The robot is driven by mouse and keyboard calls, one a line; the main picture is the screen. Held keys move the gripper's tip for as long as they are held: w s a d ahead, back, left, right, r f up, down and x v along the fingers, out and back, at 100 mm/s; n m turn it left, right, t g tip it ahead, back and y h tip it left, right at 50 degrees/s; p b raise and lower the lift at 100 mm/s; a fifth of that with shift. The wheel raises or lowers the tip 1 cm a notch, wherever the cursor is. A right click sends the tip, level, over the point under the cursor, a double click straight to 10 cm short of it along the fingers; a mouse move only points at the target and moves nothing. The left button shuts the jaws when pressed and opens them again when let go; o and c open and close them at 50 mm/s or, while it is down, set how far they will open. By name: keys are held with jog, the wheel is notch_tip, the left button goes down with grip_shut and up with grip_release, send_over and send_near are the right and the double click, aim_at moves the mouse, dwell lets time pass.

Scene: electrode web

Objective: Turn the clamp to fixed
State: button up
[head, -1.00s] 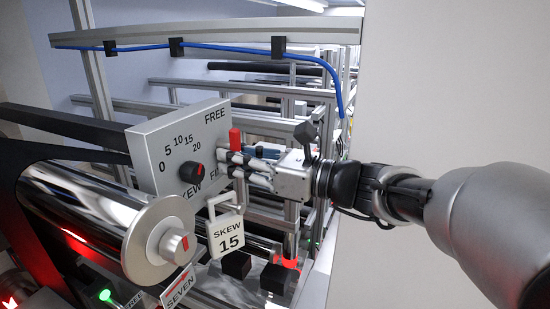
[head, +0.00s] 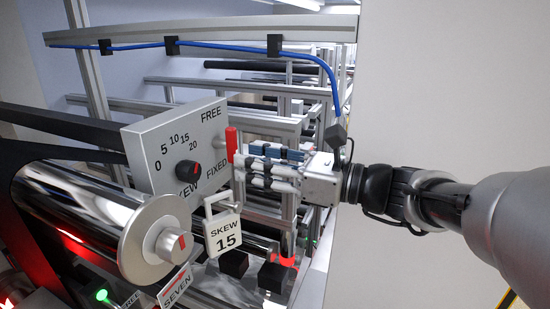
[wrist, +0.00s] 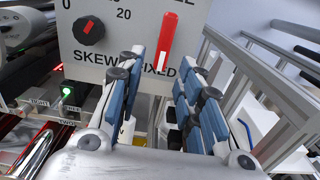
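The clamp is a red lever (head: 231,143) at the right edge of the grey control panel (head: 160,135), between the words FREE above and FIXED below. Its red part points up, towards FREE. In the wrist view the red lever (wrist: 166,44) stands slightly tilted, straight ahead of my gripper (wrist: 163,68). The fingers are spread apart with an empty gap between them, and the lever shows beyond that gap. In the head view my gripper (head: 240,172) is just right of the panel, its tips slightly below the red part. Contact with the lever cannot be told.
A black knob with a red mark (head: 188,172) sits on the panel by a skew scale. A SKEW 15 tag (head: 226,235) hangs below. A shiny roller (head: 85,215) is at the left. Frame rails (wrist: 262,75) stand close on the right.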

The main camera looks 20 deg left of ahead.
jog(key=d, duration=0.7)
jog(key=shift+s, duration=0.3)
jog(key=s+d+f+n+h+b, duration=0.25)
jog(key=s+f+b, duration=0.2)
jog(key=f, duration=0.55)
jog(key=s+d+f+n+h+b, duration=0.2)
jog(key=s+f+n+h+b, duration=0.15)
jog(key=f+b, duration=0.4)
jog(key=s+d+f+n+h+b, duration=0.3)
jog(key=s+f+b, duration=0.15)
jog(key=f, duration=0.65)
jog(key=s+d+f+n+t+h+b, duration=0.1)
jog(key=s+d+f+n+h+b, duration=0.2)
jog(key=d+f+b, duration=0.4)
jog(key=s+d+f+n+t+h+b, duration=0.2)
jog(key=d+f+n+h+b, duration=0.4)
jog(key=d+f, duration=0.5)
notch_tip(320, 180, down, 4)
jog(key=shift+s+f+n+b, duration=0.25)
jog(key=shift+s+n+b, duration=0.4)
jog(key=shift+s, duration=0.25)
